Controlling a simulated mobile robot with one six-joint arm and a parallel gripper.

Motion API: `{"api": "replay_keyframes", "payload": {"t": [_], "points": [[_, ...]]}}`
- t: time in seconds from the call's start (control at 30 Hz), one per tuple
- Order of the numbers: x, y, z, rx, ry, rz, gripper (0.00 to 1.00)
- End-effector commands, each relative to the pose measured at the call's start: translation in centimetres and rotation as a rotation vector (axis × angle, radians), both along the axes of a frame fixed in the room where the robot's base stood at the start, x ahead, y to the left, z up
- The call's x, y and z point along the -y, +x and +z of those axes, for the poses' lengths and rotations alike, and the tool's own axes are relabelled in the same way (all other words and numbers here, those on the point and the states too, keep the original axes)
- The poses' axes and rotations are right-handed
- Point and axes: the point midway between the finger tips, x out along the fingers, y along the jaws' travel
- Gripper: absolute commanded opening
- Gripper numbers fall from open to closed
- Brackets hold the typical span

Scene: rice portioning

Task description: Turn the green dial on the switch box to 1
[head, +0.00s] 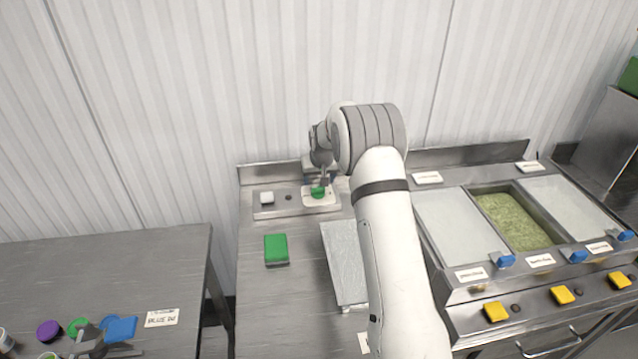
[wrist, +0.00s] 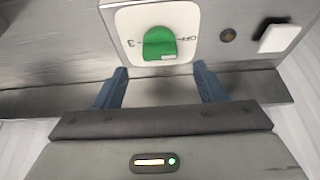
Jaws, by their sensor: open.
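The green dial (wrist: 159,44) sits on a white square plate (wrist: 185,20) of the switch box, with a "3" printed at its left and "OFF" at its right in the wrist view. Its white mark is at the lower edge in that view. In the head view the dial (head: 318,191) is just below my gripper (head: 321,180). In the wrist view my gripper (wrist: 161,85) is open, its two blue-grey fingers apart on either side of the dial's line and nothing between them. I cannot tell whether the fingers touch the box.
A white switch (head: 267,198) and a dark round knob (head: 288,197) are on the same metal box (head: 262,212). A wall stands close behind.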

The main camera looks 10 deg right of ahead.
Motion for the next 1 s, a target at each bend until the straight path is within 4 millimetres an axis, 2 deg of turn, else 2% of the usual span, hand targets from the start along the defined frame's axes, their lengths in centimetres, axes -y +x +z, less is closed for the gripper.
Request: {"api": "replay_keyframes", "payload": {"t": [0.13,0.33,0.7,1.0], "points": [[0.0,0.8,-2.0,-0.003,0.000,0.000,0.65],[0.0,1.6,-3.8,-0.002,0.000,0.001,0.65],[-0.1,1.9,-4.4,0.001,0.000,0.001,0.65],[-0.1,1.8,-4.4,0.000,-0.001,0.002,0.43]]}}
